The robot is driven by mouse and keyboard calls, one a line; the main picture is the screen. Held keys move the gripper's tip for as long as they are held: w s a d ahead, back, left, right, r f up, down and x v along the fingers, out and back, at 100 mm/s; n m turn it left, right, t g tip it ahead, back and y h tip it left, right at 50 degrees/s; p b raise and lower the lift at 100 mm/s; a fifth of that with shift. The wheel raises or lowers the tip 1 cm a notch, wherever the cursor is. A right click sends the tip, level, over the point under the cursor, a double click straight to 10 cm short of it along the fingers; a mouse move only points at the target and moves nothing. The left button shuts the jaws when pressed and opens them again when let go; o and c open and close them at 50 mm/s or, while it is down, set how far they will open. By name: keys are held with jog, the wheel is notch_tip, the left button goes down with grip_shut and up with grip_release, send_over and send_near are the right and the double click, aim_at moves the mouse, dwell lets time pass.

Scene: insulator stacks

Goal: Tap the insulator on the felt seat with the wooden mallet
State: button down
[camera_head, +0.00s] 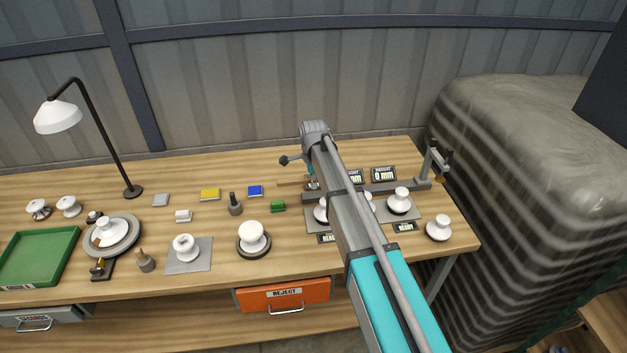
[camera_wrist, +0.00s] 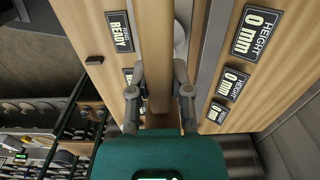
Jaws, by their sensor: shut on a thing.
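My gripper (camera_wrist: 160,98) is shut on a long wooden piece (camera_wrist: 156,45), which looks like the mallet's handle; its head is not clearly seen. In the head view my arm hides most of the gripper, and a thin wooden stick (camera_head: 290,183) shows just left of it. A white insulator (camera_head: 253,234) stands upright on a dark round seat (camera_head: 246,256), left of my arm and apart from the gripper. This seat may be the felt one. Another white insulator (camera_head: 184,246) stands on a grey square pad (camera_head: 203,262) farther left.
Height gauges with displays (camera_head: 384,174) and several insulators stand behind and right of my arm. A lone insulator (camera_head: 439,228) is near the right edge. A green tray (camera_head: 38,257), lamp (camera_head: 58,116), turntable (camera_head: 130,243) and small blocks occupy the left. An orange reject drawer (camera_head: 283,296) is below.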

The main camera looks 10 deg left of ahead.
jog(key=shift+f, duration=0.2)
jog(key=shift+f+b, duration=2.1)
jog(key=shift+b, duration=0.15)
jog(key=shift+r+p, duration=1.85)
dwell(0.4)
